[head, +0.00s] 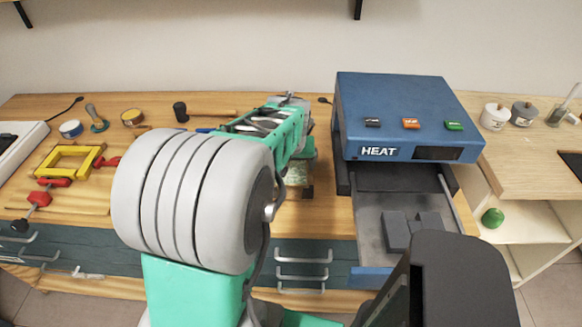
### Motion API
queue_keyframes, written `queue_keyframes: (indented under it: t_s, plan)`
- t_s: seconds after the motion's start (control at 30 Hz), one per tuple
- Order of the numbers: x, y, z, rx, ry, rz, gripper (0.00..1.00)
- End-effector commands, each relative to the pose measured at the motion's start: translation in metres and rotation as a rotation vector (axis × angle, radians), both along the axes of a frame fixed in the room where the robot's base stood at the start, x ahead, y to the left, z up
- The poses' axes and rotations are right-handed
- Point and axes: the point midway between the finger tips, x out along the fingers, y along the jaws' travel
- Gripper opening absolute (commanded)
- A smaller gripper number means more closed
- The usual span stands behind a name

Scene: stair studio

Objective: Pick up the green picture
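A small pale green patterned surface (292,183) shows on the wooden bench, just right of my arm's large grey joint. It may be the green picture, but most of it is hidden by my arm and I cannot be sure. My gripper (303,190) is at the end of my mint-green arm, low over the bench beside this patch. My arm hides most of the gripper. I cannot tell whether its fingers are open or shut, or whether they touch the patch.
A blue heat press (405,110) marked HEAT stands right of my gripper, its lower tray (375,225) pulled out with grey blocks on it. A yellow frame clamp (68,160), a mallet (181,111) and small tins lie left.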

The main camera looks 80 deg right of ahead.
Motion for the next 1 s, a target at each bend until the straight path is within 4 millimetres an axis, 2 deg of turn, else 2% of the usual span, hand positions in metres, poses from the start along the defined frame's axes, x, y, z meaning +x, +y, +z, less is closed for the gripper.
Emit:
queue_keyframes:
  t_s: [0.07, 0.6, 0.87, 1.0]
  plan:
    - [0.000, 0.000, 0.000, 0.000, 0.000, 0.000, 0.84]
    - [0.000, 0.000, 0.000, 0.000, 0.000, 0.000, 0.40]
    - [0.000, 0.000, 0.002, -0.001, 0.000, 0.000, 0.40]
    - [0.000, -0.001, 0.013, -0.003, 0.000, 0.001, 0.40]
